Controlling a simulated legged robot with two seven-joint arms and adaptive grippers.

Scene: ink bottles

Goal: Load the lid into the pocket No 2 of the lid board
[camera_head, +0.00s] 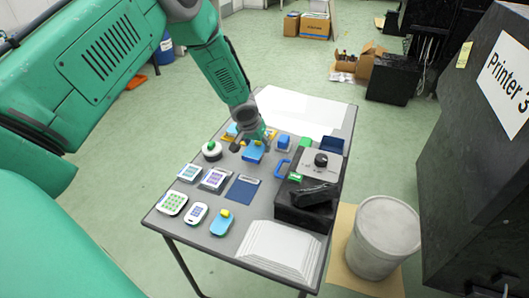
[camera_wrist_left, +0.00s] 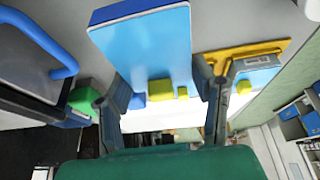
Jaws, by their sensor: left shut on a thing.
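My left gripper (camera_head: 252,148) is over the far middle of the grey table. In the left wrist view its two fingers (camera_wrist_left: 165,98) stand on either side of a blue piece (camera_wrist_left: 145,45) with a light-blue face and small yellow blocks at its near end. The piece also shows below the fingers in the head view (camera_head: 253,154). A yellow-orange board (camera_wrist_left: 240,52) with a yellow-and-blue part lies right of the right finger. I cannot tell which piece is the lid or read any pocket numbers. My right gripper is not in view.
White-and-green pads (camera_head: 173,203) lie front left, with a white stack (camera_head: 279,247) at the front. A round pot (camera_head: 211,151) is close left of the gripper.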

